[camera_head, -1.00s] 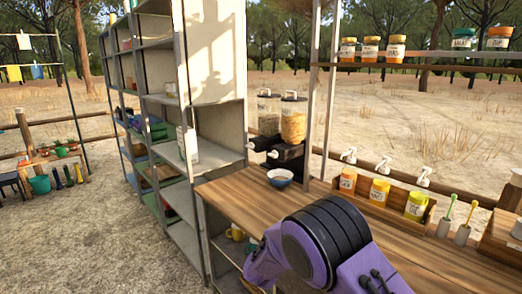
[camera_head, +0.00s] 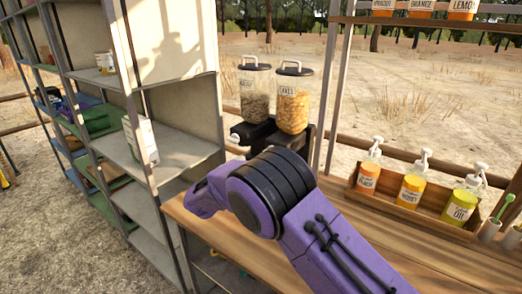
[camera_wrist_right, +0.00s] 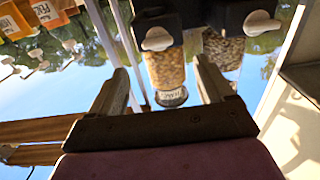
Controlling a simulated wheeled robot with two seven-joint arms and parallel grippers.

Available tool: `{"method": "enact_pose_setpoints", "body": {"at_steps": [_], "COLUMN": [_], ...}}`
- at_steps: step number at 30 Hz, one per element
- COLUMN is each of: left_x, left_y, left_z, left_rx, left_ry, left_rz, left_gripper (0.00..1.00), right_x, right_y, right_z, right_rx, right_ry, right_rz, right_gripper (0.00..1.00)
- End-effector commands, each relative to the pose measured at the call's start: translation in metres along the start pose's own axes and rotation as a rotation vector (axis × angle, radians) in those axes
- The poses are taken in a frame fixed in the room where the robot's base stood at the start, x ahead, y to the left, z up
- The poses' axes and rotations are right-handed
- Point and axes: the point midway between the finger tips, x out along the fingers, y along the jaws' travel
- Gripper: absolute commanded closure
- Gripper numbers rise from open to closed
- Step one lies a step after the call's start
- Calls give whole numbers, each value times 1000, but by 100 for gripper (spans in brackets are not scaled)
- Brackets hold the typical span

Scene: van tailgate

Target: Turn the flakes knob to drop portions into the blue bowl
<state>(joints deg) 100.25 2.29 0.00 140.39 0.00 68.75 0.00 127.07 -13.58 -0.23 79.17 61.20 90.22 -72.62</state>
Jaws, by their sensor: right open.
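The flakes dispenser (camera_head: 292,100), a clear canister of golden flakes with a black base, stands at the back of the wooden counter. In the right wrist view it appears upside down (camera_wrist_right: 166,70), with its pale knob (camera_wrist_right: 157,39) on the black housing. My right gripper (camera_wrist_right: 161,66) is open and empty, its fingers framing the flakes canister in that view, apart from the knob. In the head view my purple right arm hides the gripper, the flakes knob and the blue bowl. My left gripper is not in view.
A second dispenser (camera_head: 254,90) with darker contents stands left of the flakes one; its knob (camera_head: 234,138) shows. A wooden box (camera_head: 385,190) of pump bottles stands right on the counter. A grey shelf unit (camera_head: 180,150) stands close on the left.

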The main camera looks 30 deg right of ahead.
Motion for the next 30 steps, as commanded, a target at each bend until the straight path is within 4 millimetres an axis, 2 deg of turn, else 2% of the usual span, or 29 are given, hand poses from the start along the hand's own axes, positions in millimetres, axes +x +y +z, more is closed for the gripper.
{"method": "enact_pose_setpoints", "body": {"at_steps": [6, 12, 16, 23, 28, 29, 30], "left_x": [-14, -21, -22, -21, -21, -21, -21], "left_y": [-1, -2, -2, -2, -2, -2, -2], "left_z": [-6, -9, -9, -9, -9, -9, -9], "left_rx": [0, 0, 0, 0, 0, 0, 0], "left_ry": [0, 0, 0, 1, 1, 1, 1], "left_rz": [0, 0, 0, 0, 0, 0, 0], "left_gripper": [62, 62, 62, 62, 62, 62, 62], "right_x": [51, 86, 95, 96, 96, 96, 96], "right_y": [1, 1, 2, 2, 2, 2, 2], "right_z": [-2, -1, 0, 1, 1, 1, 1], "right_rx": [-2, -1, -1, -1, -1, -1, -1], "right_ry": [-2, -1, 0, 0, 0, 0, 0], "right_rz": [5, 3, 3, 3, 3, 3, 3], "right_gripper": [19, 19, 19, 19, 71, 75, 75]}}
